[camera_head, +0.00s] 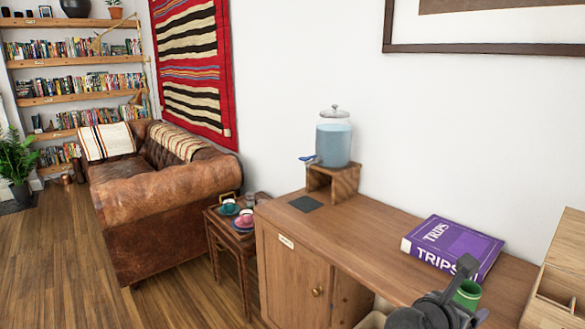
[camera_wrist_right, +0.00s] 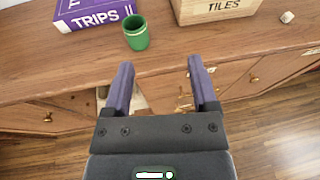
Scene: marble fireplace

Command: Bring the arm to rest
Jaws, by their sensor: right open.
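My right gripper (camera_wrist_right: 158,85) is open and empty in the right wrist view. Its two purple-grey fingers point towards the front edge of the wooden cabinet top, with nothing between them. In the head view my right gripper (camera_head: 462,290) is at the bottom right, dark grey, partly in front of a green cup. The green cup (camera_wrist_right: 136,33) stands upright on the cabinet top, ahead of the fingers and apart from them; it also shows in the head view (camera_head: 467,292). My left gripper is in neither view.
The wooden cabinet (camera_head: 385,240) bears a purple TRIPS box (camera_head: 452,245), a glass dispenser (camera_head: 333,140) on a wooden stand, and a dark square mat (camera_head: 305,204). A wooden TILES box (camera_wrist_right: 208,9) stands right of the cup. A small side table (camera_head: 233,243) and leather sofa (camera_head: 165,200) are left.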

